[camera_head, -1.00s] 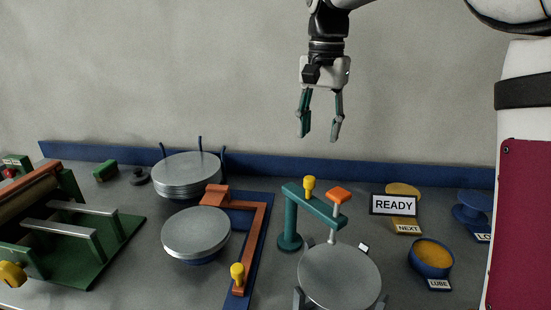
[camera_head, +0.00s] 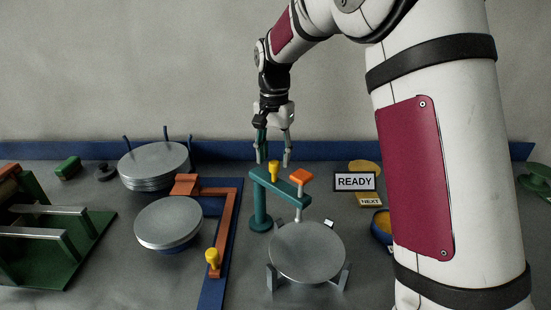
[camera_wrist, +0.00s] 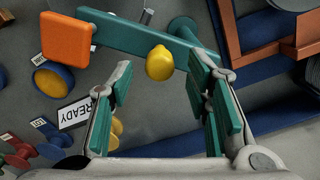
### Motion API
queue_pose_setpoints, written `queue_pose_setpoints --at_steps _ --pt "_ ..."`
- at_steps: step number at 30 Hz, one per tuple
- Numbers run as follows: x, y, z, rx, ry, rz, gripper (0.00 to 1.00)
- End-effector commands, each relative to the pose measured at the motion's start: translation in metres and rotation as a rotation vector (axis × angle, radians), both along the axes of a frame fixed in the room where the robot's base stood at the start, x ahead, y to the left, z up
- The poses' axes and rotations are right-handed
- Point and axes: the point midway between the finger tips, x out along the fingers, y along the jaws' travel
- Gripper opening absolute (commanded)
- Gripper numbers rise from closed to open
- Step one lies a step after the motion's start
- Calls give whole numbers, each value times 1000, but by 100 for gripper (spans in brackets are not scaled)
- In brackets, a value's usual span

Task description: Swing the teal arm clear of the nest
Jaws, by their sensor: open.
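The teal arm (camera_head: 285,188) reaches from its teal post (camera_head: 260,208) toward the right front. That end is at the back edge of a grey disc (camera_head: 307,252) held on grey supports, seemingly the nest. My gripper (camera_head: 274,160) is open and empty, pointing down above the teal arm, close to the knob. In the wrist view the knob (camera_wrist: 160,64) shows between the open fingers, slightly ahead of the tips. Contact cannot be told.
An orange angled arm (camera_head: 226,228) with a yellow knob lies on a blue base at left, beside grey discs (camera_head: 168,222). My arm hides much of the right side.

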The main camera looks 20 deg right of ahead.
Motion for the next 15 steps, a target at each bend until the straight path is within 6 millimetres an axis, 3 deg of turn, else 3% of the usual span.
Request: queue_pose_setpoints --at_steps 6,15 --pt "-1 0 -17 0 1 0 44" --pt "0 0 -18 0 0 0 44"
